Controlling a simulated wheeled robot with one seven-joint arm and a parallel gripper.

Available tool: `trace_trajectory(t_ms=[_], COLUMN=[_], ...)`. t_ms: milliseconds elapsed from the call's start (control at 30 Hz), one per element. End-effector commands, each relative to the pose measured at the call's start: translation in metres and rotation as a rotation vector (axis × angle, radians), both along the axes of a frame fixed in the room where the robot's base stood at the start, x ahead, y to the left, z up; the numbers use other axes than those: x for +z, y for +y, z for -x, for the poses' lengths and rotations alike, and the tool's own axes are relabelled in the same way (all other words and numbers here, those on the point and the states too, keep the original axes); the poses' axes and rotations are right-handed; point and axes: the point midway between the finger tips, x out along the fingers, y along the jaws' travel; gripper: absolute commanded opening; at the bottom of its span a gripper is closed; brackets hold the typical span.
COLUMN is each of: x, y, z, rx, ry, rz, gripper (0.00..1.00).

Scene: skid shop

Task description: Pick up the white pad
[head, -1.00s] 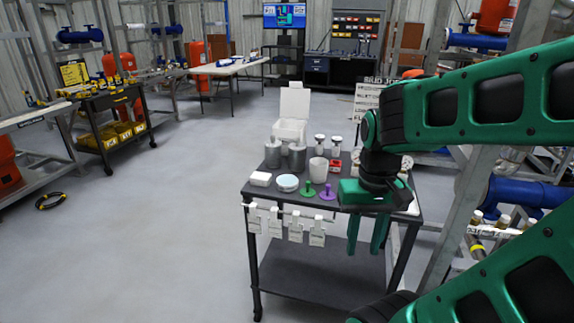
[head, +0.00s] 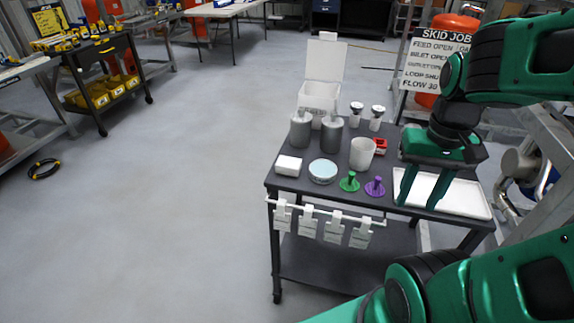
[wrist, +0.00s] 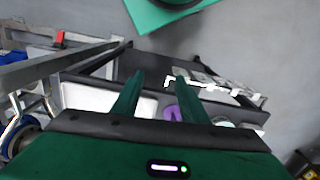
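The white pad (head: 288,166) is a small white block lying flat on the left front of the dark cart top (head: 304,183), beside a round pale-blue-topped dish (head: 323,171).
An open white box (head: 318,97) is behind. White tags (head: 307,221) hang from the front rail.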

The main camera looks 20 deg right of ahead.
Motion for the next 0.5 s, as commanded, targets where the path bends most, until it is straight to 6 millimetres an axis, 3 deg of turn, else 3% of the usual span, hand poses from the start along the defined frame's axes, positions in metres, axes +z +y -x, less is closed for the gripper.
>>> trace_trajectory(t_ms=[33,67,167,333,500], x=[0.004,0.006,0.011,0.02,0.022], y=[0.0,0.001,0.001,0.013,0.055], z=[0.007,0.007,-0.013,-0.089,-0.177], rx=[0.01,0.021,0.115,0.467,0.911], ry=[-0.01,-0.017,-0.028,-0.073,-0.15], rz=[0.0,0.002,0.009,0.016,-0.003], gripper=[0.53,0.6,0.61,0.61,0.61])
